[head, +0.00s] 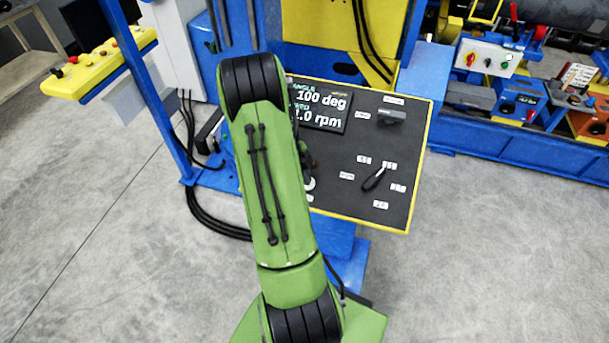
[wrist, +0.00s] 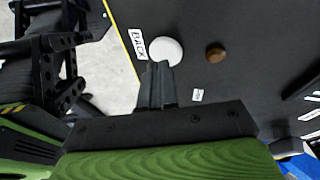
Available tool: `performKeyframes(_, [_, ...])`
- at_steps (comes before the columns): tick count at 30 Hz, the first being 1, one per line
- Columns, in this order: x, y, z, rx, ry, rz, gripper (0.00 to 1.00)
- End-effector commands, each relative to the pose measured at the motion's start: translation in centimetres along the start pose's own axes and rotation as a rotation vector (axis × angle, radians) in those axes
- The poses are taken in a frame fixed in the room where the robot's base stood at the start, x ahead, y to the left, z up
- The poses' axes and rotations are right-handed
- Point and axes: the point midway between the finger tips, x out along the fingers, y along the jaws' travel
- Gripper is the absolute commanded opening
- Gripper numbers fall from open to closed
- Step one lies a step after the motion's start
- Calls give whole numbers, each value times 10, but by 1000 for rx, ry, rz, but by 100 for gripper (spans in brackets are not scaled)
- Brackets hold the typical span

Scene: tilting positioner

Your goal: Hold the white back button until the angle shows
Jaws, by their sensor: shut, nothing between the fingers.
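The white back button (wrist: 166,50) is a round white cap on the dark panel, beside a label reading BACK (wrist: 137,44) in the wrist view. My gripper (wrist: 158,66) is shut and empty, with its fingertips at the near edge of the button. I cannot tell whether they press it or only hover over it. In the head view my green arm hides most of the button, and a white edge (head: 310,184) shows beside it. The angle display (head: 320,104) on the control panel (head: 340,205) reads 100 deg, with a partly covered rpm line below.
A brown round button (wrist: 215,53) sits right of the white one in the wrist view. A black rotary knob (head: 374,180) and a dark switch (head: 391,117) are on the panel's right. A yellow button box (head: 100,65) hangs at the left.

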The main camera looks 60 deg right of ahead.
Motion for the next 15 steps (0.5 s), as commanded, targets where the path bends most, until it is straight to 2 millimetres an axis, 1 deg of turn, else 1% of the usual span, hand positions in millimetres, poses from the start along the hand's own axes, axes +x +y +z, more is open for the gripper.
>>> performKeyframes(4, [9, -4, 3, 0, -1, -1, 0])
performKeyframes(15, [12, -4, 4, 0, -1, -1, 0])
